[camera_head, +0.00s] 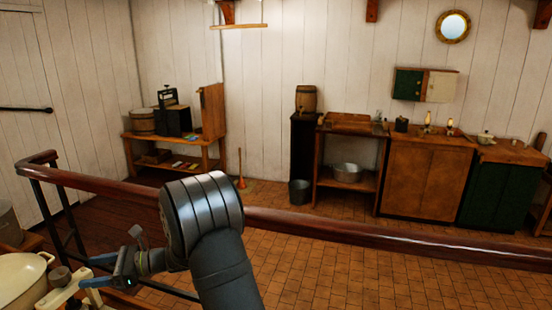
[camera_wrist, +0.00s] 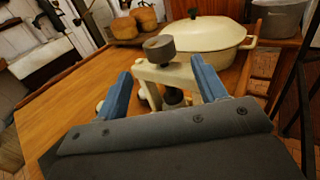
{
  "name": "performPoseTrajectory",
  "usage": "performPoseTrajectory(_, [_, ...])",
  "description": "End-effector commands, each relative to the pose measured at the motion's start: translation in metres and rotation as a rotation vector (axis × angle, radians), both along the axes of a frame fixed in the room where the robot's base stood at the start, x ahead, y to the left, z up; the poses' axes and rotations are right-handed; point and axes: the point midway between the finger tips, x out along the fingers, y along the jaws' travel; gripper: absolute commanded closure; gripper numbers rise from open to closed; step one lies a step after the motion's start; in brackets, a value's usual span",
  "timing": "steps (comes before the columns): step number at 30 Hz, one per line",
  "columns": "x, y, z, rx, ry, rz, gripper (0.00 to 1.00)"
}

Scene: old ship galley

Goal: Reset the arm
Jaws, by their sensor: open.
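A cream stand-like device with a dark grey round knob (camera_wrist: 159,48) shows between and just beyond the fingers. I cannot tell whether the fingers touch it. The device also shows in the head view (camera_head: 62,289), at the fingertips. Its lower part is partly hidden by my gripper.
A cream lidded pot (camera_wrist: 207,34) stands close behind the device. A grey metal pot (camera_wrist: 280,17) is at the back right, and bread loaves (camera_wrist: 124,28) are at the back left. The wooden counter (camera_wrist: 60,92) is bare at left. A wooden railing (camera_head: 350,229) crosses behind my arm.

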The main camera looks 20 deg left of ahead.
Motion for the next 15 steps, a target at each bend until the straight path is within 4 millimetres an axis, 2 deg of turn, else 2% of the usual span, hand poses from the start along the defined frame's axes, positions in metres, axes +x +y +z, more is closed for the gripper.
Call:
performPoseTrajectory(9, [-0.038, 0.053, -0.001, 0.0, 0.0, 0.003, 0.35])
performPoseTrajectory(15, [-0.054, 0.077, -0.001, 0.0, 0.0, 0.001, 0.35])
